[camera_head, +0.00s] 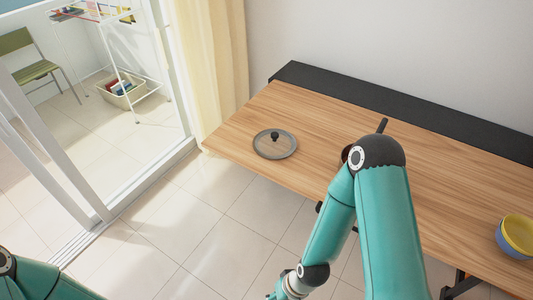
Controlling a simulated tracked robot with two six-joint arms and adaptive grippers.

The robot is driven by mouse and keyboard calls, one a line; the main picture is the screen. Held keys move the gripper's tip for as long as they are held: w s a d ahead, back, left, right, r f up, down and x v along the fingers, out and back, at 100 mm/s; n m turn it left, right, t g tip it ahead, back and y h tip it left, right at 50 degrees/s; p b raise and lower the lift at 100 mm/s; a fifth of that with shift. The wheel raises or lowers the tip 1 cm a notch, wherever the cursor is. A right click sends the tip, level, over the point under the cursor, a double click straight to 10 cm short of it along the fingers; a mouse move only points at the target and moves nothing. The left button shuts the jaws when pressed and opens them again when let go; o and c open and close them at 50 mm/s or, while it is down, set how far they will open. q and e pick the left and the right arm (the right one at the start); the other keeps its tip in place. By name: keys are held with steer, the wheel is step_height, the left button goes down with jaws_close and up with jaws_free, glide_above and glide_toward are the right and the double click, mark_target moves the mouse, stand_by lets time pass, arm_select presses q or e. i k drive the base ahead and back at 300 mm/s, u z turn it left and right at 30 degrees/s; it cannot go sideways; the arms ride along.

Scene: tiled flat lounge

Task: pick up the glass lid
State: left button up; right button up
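The glass lid (275,144) lies on the wooden table (240,126) near its left end. It is round, with a grey rim, see-through glass and a dark knob at its centre. Nothing touches it from above. My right arm stands to the right of the lid, and its forearm runs down past the table's front edge to the bottom of the picture. The fingers of my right gripper do not show. Only a teal part of my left arm shows at the bottom left corner, and its gripper is out of view.
A dark item with a handle (382,125) is mostly hidden behind my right arm. Yellow and blue bowls (517,235) sit at the table's right. A black strip (400,106) runs along the back. A curtain (211,70) hangs left of the table. Open tiled floor lies in front.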

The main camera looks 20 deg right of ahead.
mark_target(275, 144)
steer(key=z, duration=0.2)
steer(key=i, duration=0.9)
steer(key=u, duration=0.1)
